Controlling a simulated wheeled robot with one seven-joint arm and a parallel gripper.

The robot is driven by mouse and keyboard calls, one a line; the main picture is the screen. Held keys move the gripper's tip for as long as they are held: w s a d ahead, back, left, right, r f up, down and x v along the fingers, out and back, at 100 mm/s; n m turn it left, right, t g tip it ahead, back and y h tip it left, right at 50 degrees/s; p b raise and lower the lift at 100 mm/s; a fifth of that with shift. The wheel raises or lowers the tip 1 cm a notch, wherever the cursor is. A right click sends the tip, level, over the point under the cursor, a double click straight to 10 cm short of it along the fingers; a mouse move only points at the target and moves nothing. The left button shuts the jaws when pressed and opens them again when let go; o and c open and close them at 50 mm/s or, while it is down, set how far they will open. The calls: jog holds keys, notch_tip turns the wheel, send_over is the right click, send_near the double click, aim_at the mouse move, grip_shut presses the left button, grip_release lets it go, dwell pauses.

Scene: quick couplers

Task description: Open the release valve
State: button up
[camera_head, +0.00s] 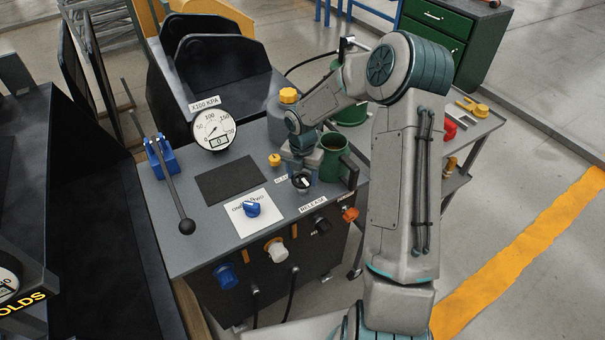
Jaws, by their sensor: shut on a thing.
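The release valve (302,182) is a dark round knob with a white mark. It stands near the front right edge of the grey bench top, just behind the RELEASE label (313,204). My gripper (300,172) reaches down to it from behind and is shut on it. The gripper and arm partly hide the valve and the label to its left. How far the knob is turned is hard to tell.
A green mug (333,158) stands close to the right of my gripper. A blue knob (252,208) sits on a white plate to the left. A pressure gauge (214,130) and a long black lever (172,185) are farther left. Couplers line the bench front.

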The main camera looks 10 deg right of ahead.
aim_at(302, 178)
jog(key=shift+w+r, duration=0.15)
jog(key=o, duration=1)
notch_tip(302, 178, up, 14)
jog(key=shift+f+b, duration=0.15)
jog(key=shift+b, duration=0.3)
jog(key=s+r+m+t, duration=0.1)
jog(key=s+r+m, duration=0.2)
jog(key=s+m, duration=0.6)
jog(key=s+r+m+t, duration=0.1)
jog(key=s+r+m, duration=0.2)
jog(key=s+m, duration=0.6)
jog(key=s+r+m+t, duration=0.1)
jog(key=s+r+m, duration=0.2)
jog(key=s+m, duration=0.7)
jog(key=shift+r+m, duration=0.1)
jog(key=shift+m, duration=0.2)
